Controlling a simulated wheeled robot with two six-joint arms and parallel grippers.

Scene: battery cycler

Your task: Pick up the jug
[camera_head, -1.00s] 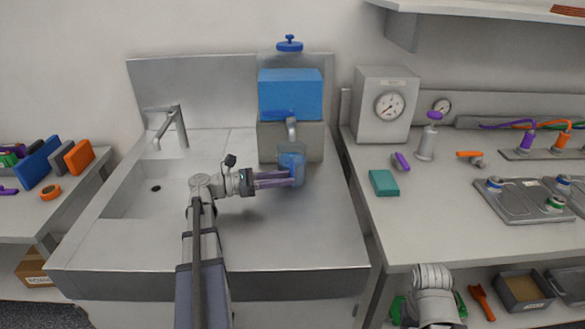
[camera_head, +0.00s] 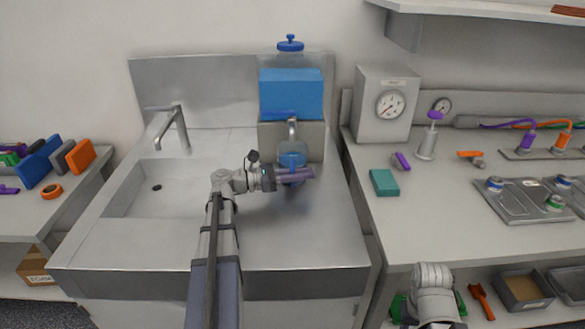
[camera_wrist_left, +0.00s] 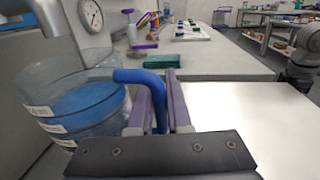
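The jug (camera_head: 292,156) is a clear round vessel holding blue liquid. It stands under the tap of the blue-filled dispenser (camera_head: 291,95) on the steel sink counter. In the left wrist view the jug (camera_wrist_left: 88,108) is at the left, and its blue bent handle (camera_wrist_left: 157,97) runs between my purple fingers. My left gripper (camera_head: 297,175) is in front of the jug, its fingers close together. In the wrist view the left gripper (camera_wrist_left: 160,100) has a finger on each side of the handle, with little or no gap. My right gripper is not visible.
The sink basin (camera_head: 150,188) lies left of the jug. The grey tap spout (camera_head: 291,130) is right above the jug. On the right bench are a green block (camera_head: 384,182), a gauge box (camera_head: 386,105) and a metal tray (camera_head: 520,203). The counter in front of the jug is clear.

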